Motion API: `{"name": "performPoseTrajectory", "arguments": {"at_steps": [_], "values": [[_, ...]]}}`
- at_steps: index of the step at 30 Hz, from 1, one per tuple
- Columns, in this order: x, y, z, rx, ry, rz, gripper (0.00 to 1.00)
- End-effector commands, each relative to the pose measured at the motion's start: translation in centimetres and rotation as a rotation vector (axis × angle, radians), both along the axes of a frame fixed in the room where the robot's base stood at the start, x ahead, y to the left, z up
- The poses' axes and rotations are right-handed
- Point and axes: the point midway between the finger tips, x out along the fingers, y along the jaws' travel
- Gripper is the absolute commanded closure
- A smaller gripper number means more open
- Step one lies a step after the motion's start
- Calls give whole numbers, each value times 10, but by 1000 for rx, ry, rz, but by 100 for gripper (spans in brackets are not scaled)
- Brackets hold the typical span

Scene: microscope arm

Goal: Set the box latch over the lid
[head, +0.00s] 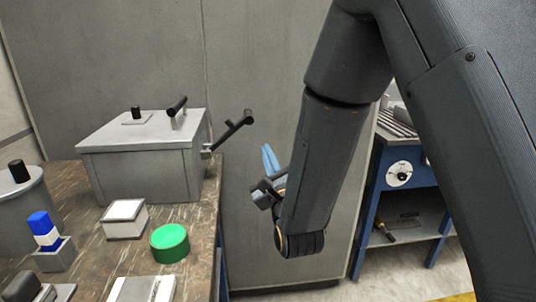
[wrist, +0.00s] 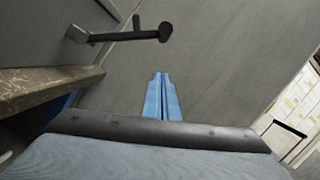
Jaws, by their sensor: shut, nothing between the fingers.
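The grey box (head: 143,174) stands at the back of the bench with its lid (head: 150,128) on top. The lid carries a small black knob (head: 136,112) and a black handle (head: 177,106). The box latch (head: 233,130) is a dark bar with a short peg, sticking out up and right from the box's right side, away from the lid. It also shows in the wrist view (wrist: 125,37), top left. My gripper (head: 267,158) has blue fingers, shut and empty, in the air right of the box and apart from the latch. The fingers also show in the wrist view (wrist: 161,78), below the latch.
The bench (head: 90,238) holds a green round piece (head: 170,243), a white-topped block (head: 124,219), a blue and white piece in a holder (head: 44,232) and a grey round container (head: 22,210). A blue-framed bench (head: 363,215) stands at right. Space right of the box is open.

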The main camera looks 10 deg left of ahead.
Motion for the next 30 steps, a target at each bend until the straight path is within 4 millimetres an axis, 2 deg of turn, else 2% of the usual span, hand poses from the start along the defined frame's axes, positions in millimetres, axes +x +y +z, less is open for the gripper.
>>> {"name": "performPoseTrajectory", "arguments": {"at_steps": [9,13,18,30], "values": [[57,24,15,1,-1,-2,100],[53,34,34,1,-2,1,100],[51,41,45,-1,0,1,100],[51,42,48,-1,0,-1,100]]}}
